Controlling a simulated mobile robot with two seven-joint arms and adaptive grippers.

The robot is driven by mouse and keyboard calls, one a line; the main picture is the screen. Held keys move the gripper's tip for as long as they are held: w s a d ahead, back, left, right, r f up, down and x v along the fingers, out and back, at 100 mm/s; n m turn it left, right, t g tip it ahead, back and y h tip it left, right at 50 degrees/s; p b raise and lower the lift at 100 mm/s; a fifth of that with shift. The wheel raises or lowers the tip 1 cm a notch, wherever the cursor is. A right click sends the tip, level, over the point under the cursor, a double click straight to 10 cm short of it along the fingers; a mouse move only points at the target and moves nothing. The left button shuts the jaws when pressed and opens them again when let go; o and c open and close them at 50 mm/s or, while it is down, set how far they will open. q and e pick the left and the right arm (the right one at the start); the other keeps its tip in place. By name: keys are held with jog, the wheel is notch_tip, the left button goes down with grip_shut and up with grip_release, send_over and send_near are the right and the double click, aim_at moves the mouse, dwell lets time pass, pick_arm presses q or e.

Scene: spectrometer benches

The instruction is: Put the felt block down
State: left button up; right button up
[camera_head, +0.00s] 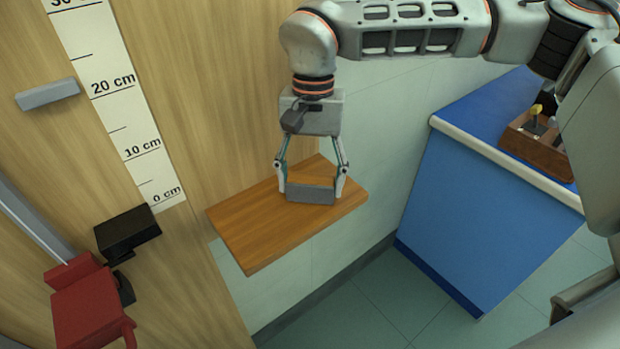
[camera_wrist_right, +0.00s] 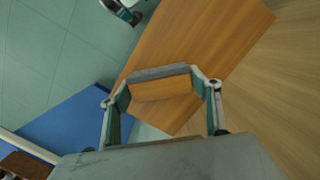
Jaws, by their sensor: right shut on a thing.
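The felt block (camera_head: 311,193) is a small grey block at the wooden shelf (camera_head: 245,250), near its far right part. In the wrist view the block (camera_wrist_right: 160,72) shows a grey strip along one side and a wood-coloured face. My right gripper (camera_head: 312,188) points down from above, with one finger on each end of the block; it is shut on it. The wrist view also shows my right gripper (camera_wrist_right: 162,88) around the block. Whether the block's underside touches the shelf is hidden. My left gripper is not seen in the head view.
A wooden wall panel with a centimetre scale (camera_head: 130,100) stands left of the shelf. A black box (camera_head: 128,232) and a red object (camera_head: 90,305) are at lower left. A blue cabinet (camera_head: 490,210) stands right, with a brown box (camera_head: 537,145) on top. The shelf's near part is bare.

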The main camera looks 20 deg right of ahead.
jog(key=shift+f, duration=0.1)
jog(key=o, duration=1)
jog(key=shift+w+f, duration=0.1)
jog(key=r, duration=0.4)
jog(key=w+r, duration=0.1)
jog(key=r, duration=0.7)
jog(key=shift+w+d+r+p, duration=0.15)
jog(key=shift+w+d+p, duration=0.15)
jog(key=shift+d+p, duration=0.05)
